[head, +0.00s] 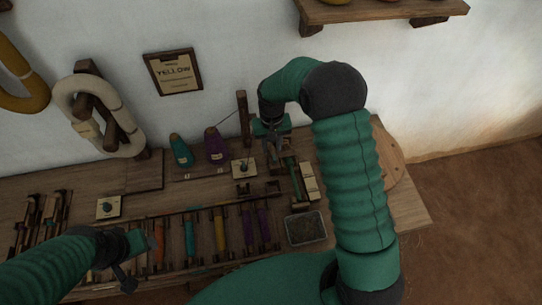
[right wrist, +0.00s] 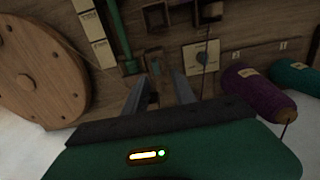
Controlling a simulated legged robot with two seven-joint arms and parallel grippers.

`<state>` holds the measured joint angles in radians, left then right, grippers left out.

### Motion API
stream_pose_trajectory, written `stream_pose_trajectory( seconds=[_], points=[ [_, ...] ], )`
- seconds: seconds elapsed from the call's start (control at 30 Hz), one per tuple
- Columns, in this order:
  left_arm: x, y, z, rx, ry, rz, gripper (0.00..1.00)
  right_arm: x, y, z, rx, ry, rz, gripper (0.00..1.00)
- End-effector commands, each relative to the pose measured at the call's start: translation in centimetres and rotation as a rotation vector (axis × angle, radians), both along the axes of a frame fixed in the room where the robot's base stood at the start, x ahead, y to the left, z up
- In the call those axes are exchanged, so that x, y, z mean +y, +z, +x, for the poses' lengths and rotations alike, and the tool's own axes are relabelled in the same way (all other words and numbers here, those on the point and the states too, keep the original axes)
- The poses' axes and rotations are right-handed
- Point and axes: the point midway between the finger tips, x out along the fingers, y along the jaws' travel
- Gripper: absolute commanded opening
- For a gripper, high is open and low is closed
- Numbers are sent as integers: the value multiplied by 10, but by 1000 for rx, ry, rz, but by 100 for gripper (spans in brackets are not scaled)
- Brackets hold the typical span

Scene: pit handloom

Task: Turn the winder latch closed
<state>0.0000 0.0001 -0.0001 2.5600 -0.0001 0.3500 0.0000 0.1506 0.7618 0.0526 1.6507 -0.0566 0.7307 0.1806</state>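The winder latch is not clearly identifiable. A pale plate with a small dark knob (head: 243,168) lies on the bench, and it also shows in the right wrist view (right wrist: 201,56). A green bar (head: 293,175) lies to its right; its near end shows in the right wrist view (right wrist: 131,66). My right gripper (head: 273,148) is over the back of the bench, close to this bar. In the right wrist view its two fingers (right wrist: 157,85) are apart with nothing between them. My left gripper (head: 127,282) is low over the bench front, its fingers too dark to read.
A purple cone (head: 216,146) and a teal cone (head: 181,151) stand left of the knob plate. A wooden wheel (head: 393,160) is at the right end. A grey tray (head: 306,228) and a rack of coloured bobbins (head: 220,229) occupy the front. A dark post (head: 243,119) rises near my right gripper.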

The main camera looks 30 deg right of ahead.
Motion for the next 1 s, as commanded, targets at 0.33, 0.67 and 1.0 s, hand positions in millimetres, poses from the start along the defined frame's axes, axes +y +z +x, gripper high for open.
stream_pose_trajectory(
  seconds=[0.33, 0.67, 1.0],
  points=[
    [0, -5, 0, 0, 0, 0, 55, -5, -64, -1, -1, -3, 4, 32],
    [0, -5, 0, 0, 0, 0, 55, -2, -67, -1, -1, -3, 0, 28],
    [0, -5, 0, 0, 0, 0, 55, -2, -67, 0, -2, -2, 3, 0]
  ],
)
